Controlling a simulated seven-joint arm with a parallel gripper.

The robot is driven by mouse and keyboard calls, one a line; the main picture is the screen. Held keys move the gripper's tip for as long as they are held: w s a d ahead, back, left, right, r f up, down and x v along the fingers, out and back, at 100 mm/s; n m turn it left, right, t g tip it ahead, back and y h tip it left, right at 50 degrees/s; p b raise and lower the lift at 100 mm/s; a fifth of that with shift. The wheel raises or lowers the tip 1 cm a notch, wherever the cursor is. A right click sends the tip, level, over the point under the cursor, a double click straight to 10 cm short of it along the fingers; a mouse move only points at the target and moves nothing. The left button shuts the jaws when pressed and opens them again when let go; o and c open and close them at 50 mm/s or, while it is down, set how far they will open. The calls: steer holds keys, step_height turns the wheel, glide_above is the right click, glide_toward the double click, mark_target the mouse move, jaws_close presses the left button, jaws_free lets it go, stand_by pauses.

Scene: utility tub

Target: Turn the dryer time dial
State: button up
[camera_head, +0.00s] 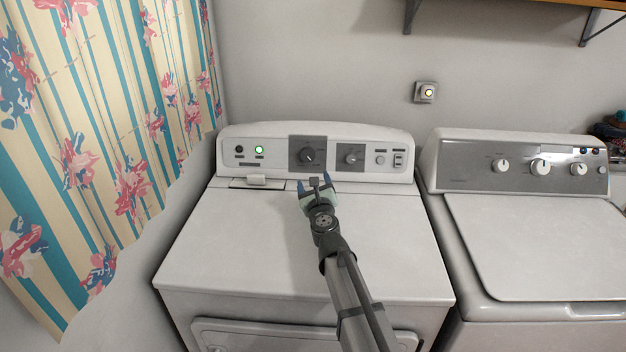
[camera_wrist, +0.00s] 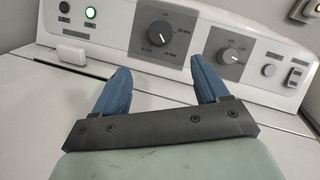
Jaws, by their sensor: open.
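The dryer (camera_head: 300,230) is white, with a raised control panel along its back. Two dark dials sit on grey plates on the panel: a left dial (camera_head: 306,155) and a right dial (camera_head: 350,158). In the wrist view the larger left dial (camera_wrist: 161,35) and the smaller right dial (camera_wrist: 230,57) both show clearly. My gripper (camera_head: 316,182) is just in front of the panel, below the two dials. Its blue fingers (camera_wrist: 163,82) are spread with nothing between them, apart from both dials.
A green light (camera_head: 259,149) glows at the panel's left; a small knob (camera_head: 380,159) and a switch (camera_head: 398,159) are at its right. A lint-flap handle (camera_head: 257,181) stands on the dryer top. A washer (camera_head: 540,240) is at right, a curtain (camera_head: 100,140) at left.

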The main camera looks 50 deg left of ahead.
mark_target(307, 156)
steer(key=m, duration=0.1)
steer(key=s+a+m+t, duration=0.1)
steer(key=m, duration=0.1)
steer(key=shift+a+r+h, duration=0.2)
steer(key=shift+h, duration=0.2)
steer(key=shift+s+a+m+t+h, duration=0.2)
steer(key=shift+m+t+h, duration=0.2)
steer(key=shift+m, duration=0.6)
steer(key=x, duration=1.3)
steer(key=shift+w+a, duration=0.25)
steer(key=shift+a, duration=0.05)
steer(key=shift+c, duration=0.4)
steer(key=c, duration=1)
steer(key=shift+o, duration=0.2)
